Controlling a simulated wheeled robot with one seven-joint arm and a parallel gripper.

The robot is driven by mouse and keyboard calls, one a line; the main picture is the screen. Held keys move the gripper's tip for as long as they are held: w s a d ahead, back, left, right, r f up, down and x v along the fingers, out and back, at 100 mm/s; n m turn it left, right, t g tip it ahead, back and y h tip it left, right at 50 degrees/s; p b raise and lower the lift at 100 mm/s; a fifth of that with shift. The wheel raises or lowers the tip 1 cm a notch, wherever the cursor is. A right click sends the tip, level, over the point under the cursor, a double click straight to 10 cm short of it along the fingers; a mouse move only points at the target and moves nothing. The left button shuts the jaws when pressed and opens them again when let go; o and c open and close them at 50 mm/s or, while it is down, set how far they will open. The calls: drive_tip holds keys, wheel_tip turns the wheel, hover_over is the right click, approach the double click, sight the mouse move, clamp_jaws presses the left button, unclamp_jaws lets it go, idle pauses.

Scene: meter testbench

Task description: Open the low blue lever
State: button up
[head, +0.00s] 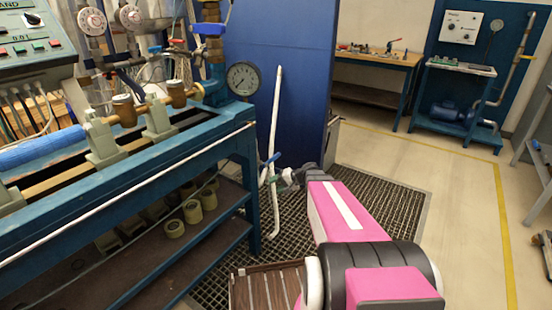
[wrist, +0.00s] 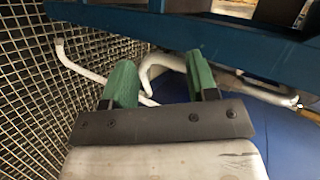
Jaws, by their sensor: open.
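The low blue lever (head: 272,160) is a small blue handle beside the upright white pipe (head: 276,110), near the right end of the blue bench. My gripper (head: 270,177) is close by it, just below and partly overlapping the pipe in the head view. In the wrist view my gripper (wrist: 161,80) is open, its two green fingers apart. A bent pale pipe (wrist: 160,62) shows between and beyond the fingers. I cannot make out the blue lever in the wrist view, and I cannot tell whether the gripper touches it.
The blue bench (head: 120,167) stands left of my arm, and its blue edge (wrist: 190,25) crosses the top of the wrist view. A blue panel (head: 295,60) rises behind. Metal grating (head: 380,205) covers the floor.

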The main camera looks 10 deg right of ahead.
sight(277, 157)
drive_tip(key=w+d+r+m+t+y, duration=0.25)
drive_tip(key=w+d+m+t, duration=0.25)
drive_tip(key=w+d+t, duration=0.45)
drive_tip(key=shift+g, duration=0.75)
drive_tip(key=x, duration=0.7)
drive_tip(key=w+d+x, duration=0.1)
drive_tip(key=x, duration=0.3)
drive_tip(key=shift+w+d+r, duration=0.1)
drive_tip(key=shift+r, duration=0.1)
clamp_jaws()
